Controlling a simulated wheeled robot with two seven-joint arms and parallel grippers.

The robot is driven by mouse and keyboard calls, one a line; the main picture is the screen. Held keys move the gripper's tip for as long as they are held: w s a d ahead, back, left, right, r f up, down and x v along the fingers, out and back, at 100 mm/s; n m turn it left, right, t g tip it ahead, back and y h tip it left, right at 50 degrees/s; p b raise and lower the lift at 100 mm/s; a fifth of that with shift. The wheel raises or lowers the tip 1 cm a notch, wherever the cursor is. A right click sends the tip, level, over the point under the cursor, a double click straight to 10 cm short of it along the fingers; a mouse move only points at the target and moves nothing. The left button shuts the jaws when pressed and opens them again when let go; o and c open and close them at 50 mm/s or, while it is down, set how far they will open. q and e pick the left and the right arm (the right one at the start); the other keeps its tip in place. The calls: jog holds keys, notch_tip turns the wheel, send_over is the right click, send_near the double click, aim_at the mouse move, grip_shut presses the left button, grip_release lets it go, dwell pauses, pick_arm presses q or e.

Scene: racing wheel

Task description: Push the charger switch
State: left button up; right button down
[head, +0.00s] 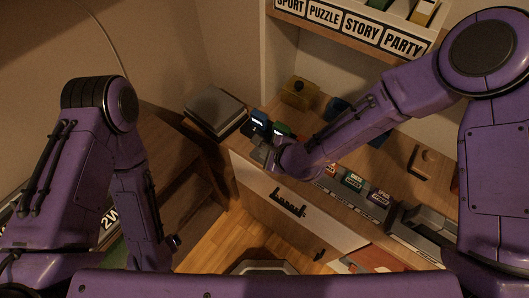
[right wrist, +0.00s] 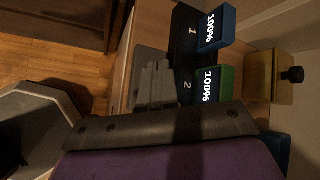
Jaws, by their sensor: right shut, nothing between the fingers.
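The charger is a dark base (right wrist: 186,32) marked 1 and 2 in the right wrist view. A blue battery (right wrist: 215,28) and a green battery (right wrist: 212,84), each reading 100%, sit in it. In the head view the blue battery (head: 259,118) and green battery (head: 282,128) show at the counter's left end. My right gripper (head: 259,154) is shut and empty, just in front of the charger. In the right wrist view its grey fingers (right wrist: 155,72) lie beside the charger's marked face; I cannot tell whether they touch. I cannot make out the switch.
A yellow box (head: 299,92) with a black knob stands behind the charger. A grey stack (head: 216,109) is to the left. Coloured cartridges (head: 353,181) line the counter (head: 402,160) to the right. A labelled shelf (head: 345,27) is above.

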jog(key=shift+f, duration=0.5)
jog(key=shift+r, duration=0.5)
jog(key=shift+p, duration=0.3)
notch_tip(320, 180, up, 6)
jog(key=p, duration=0.5)
